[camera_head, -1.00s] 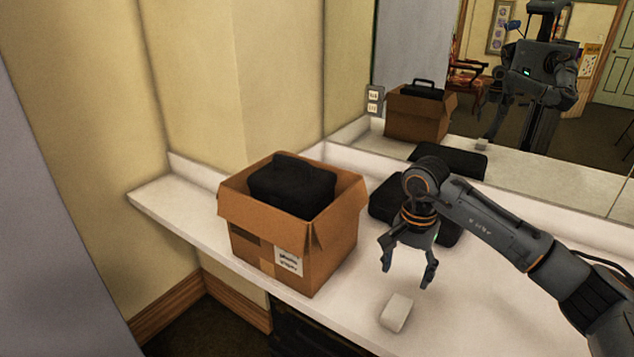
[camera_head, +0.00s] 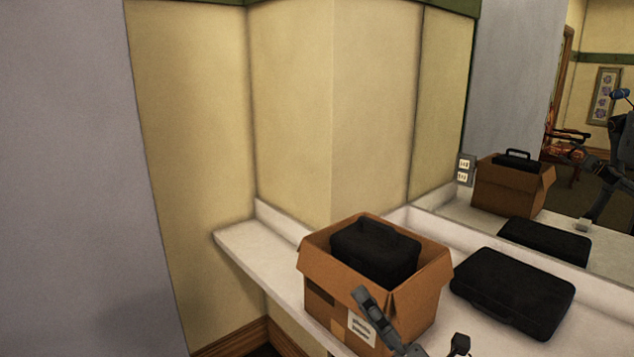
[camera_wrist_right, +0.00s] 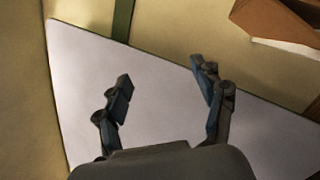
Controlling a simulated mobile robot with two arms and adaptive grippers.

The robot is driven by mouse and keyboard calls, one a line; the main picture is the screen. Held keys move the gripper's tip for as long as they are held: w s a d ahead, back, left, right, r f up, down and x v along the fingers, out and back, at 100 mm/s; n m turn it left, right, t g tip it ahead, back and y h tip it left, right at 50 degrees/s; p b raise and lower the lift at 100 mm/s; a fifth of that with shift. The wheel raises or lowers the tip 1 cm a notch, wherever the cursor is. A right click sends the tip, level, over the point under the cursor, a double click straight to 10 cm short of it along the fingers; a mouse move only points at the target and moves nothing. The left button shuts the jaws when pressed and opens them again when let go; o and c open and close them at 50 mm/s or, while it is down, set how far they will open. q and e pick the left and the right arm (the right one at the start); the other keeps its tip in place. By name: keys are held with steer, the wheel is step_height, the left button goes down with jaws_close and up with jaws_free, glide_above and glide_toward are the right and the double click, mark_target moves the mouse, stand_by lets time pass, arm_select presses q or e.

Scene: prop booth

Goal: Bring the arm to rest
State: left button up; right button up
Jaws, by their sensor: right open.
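My right gripper (camera_head: 412,335) shows at the bottom edge of the head view, in front of the cardboard box's lower right part. Its two fingers are spread apart and most of the arm is out of frame. In the right wrist view the gripper (camera_wrist_right: 162,78) is open with nothing between its fingers. Behind them are a pale grey surface and yellow wall. My left gripper is not in view.
An open cardboard box (camera_head: 325,283) holding a black case (camera_head: 375,252) stands on the white counter (camera_head: 262,255). Another black case (camera_head: 512,292) lies flat to its right. A mirror (camera_head: 520,90) backs the counter. A grey panel (camera_head: 70,180) fills the left.

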steer(key=s+d+f+m+g+h, duration=0.25)
steer(key=d+f+m+h, duration=0.4)
steer(key=f+m, duration=0.35)
steer(key=s+d+f+m+g+h, duration=0.25)
steer(key=d+f+m+h, duration=0.45)
steer(key=m, duration=0.4)
steer(key=s+a+f+m+g+y, duration=0.1)
steer(key=s+f+m+g, duration=0.5)
steer(key=s, duration=0.5)
steer(key=s+f+m+g, duration=0.2)
steer(key=s+f+g, duration=0.2)
steer(key=s+f, duration=0.55)
step_height(320, 180, down, 24)
steer(key=s+g, duration=0.1)
steer(key=s, duration=0.1)
steer(key=s+d+f+g, duration=0.1)
steer(key=s+d+f, duration=0.1)
steer(key=s+f, duration=1.4)
steer(key=shift+s+d+f+n+g, duration=0.2)
steer(key=shift+s+d+n+g, duration=0.15)
steer(key=shift+s, duration=0.2)
